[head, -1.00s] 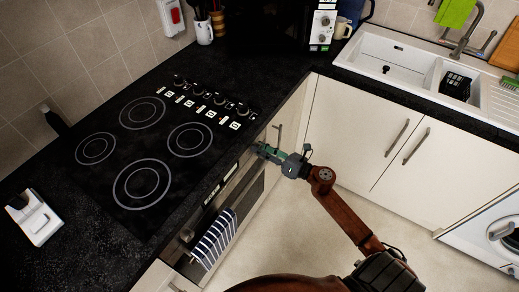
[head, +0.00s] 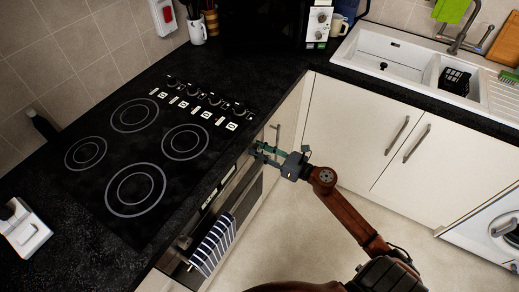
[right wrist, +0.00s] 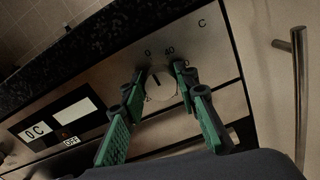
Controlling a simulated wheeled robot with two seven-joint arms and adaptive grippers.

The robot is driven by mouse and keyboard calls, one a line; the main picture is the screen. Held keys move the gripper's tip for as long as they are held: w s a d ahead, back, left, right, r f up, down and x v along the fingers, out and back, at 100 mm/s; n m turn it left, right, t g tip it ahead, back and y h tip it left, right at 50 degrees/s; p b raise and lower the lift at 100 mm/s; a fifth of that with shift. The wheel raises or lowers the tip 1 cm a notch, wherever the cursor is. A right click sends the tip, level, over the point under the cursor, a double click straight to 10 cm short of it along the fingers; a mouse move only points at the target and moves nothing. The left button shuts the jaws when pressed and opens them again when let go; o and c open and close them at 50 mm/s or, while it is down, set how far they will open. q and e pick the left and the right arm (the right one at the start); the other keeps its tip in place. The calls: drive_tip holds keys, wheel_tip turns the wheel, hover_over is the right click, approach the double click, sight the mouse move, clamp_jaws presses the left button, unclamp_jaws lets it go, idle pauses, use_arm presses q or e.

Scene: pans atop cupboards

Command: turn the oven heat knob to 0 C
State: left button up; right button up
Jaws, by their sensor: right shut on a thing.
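The oven heat knob (right wrist: 162,92) is a round pale dial on the metal oven panel, seen in the right wrist view. Its dark pointer mark is near the printed 0, with 40 printed to the right. In the head view my right gripper (head: 259,150) is at the oven's upper front, and hides the knob there. My left gripper is in neither view.
The black worktop edge overhangs the panel. A striped towel (head: 213,245) hangs on the oven front. The hob (head: 135,165) with its own knobs lies above. A vertical cupboard handle (right wrist: 299,95) is right of the panel. The floor (head: 310,240) in front is clear.

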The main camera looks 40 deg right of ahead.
drive_tip(key=shift+d, duration=0.1)
drive_tip(key=o, duration=1.1)
drive_tip(key=shift+o, duration=0.2)
drive_tip(key=shift+s, duration=0.1)
drive_tip(key=v, duration=1.1)
drive_tip(key=shift+s, duration=0.4)
drive_tip(key=shift+d, duration=0.1)
